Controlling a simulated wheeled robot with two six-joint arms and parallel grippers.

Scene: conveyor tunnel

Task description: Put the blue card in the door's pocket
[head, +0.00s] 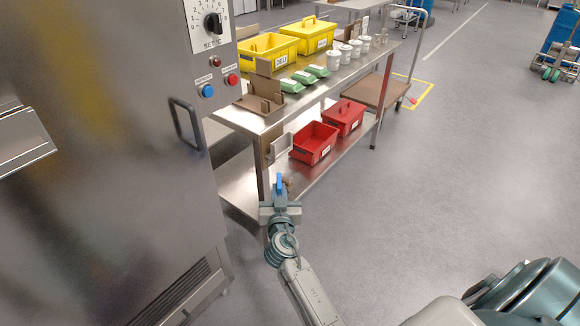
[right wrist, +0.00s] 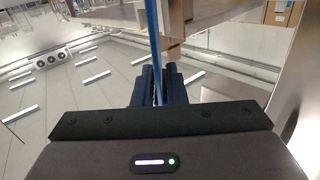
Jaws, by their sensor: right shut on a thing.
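My right gripper (head: 280,195) is shut on the blue card (head: 279,183), which stands upright out of the jaws in front of the bench's near leg. In the right wrist view the card (right wrist: 153,45) shows edge-on as a thin blue strip between the dark fingers (right wrist: 153,88). The big steel door (head: 110,190) with a dark handle (head: 186,123) is to the left of the gripper, well apart from the card. A steel ledge-like piece (head: 22,140) sticks out at the left edge; I cannot tell whether it is the door's pocket. My left gripper is not in view.
A steel bench (head: 300,95) behind the gripper carries yellow bins (head: 268,48), green packs (head: 303,77) and white cups (head: 345,52). Red bins (head: 314,143) stand on its lower shelf. A small pale holder (head: 280,147) is by its near leg.

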